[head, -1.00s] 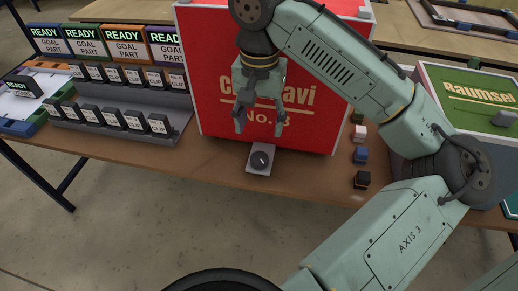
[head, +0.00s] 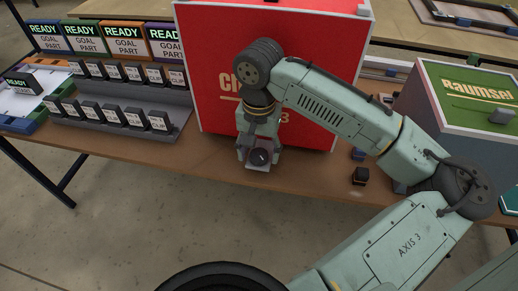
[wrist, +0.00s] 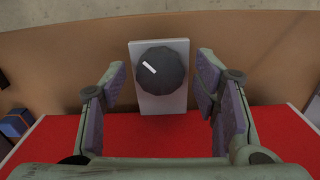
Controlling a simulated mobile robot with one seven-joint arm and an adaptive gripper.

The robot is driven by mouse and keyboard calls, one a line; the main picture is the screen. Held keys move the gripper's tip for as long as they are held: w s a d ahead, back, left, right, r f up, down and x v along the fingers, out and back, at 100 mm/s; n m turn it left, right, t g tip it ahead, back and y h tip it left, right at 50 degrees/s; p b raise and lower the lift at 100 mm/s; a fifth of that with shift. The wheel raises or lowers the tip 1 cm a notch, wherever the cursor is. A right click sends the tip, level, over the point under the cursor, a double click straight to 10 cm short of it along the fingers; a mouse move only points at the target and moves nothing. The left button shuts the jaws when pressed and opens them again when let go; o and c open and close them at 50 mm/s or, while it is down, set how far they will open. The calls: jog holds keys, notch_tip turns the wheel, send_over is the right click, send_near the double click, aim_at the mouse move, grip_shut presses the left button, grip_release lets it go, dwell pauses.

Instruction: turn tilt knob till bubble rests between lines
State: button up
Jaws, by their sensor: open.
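The tilt knob (head: 259,157) is a dark, round dial with a white pointer mark, on a small pale plate (head: 257,167) at the front edge of the table, before the red box. In the wrist view the knob (wrist: 162,69) sits near the top centre, its mark slanting to the upper left, on the grey plate (wrist: 163,103). My gripper (head: 258,152) is low over the knob. In the wrist view my gripper (wrist: 160,85) is open, one finger on each side of the plate, with gaps to the knob. I see no bubble or lines.
The red box (head: 215,85) stands directly behind the knob. Small dark blocks (head: 360,176) lie to the right. A grey rack (head: 120,110) of labelled clips stands at left. A green-topped box (head: 470,95) is at far right.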

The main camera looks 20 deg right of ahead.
jog(key=shift+c, duration=0.4)
jog(key=c, duration=1.1)
jog(key=shift+n, duration=0.3)
jog(key=n+p, duration=0.1)
jog(key=n, duration=0.1)
jog(key=shift+r+n, duration=0.1)
jog(key=shift+n, duration=0.2)
jog(key=n+p, duration=0.1)
jog(key=n, duration=0.2)
jog(key=shift+n, duration=0.4)
jog(key=n, duration=0.3)
jog(key=shift+p, duration=0.4)
jog(key=shift+w+n, duration=0.1)
jog(key=shift+n, duration=1.8)
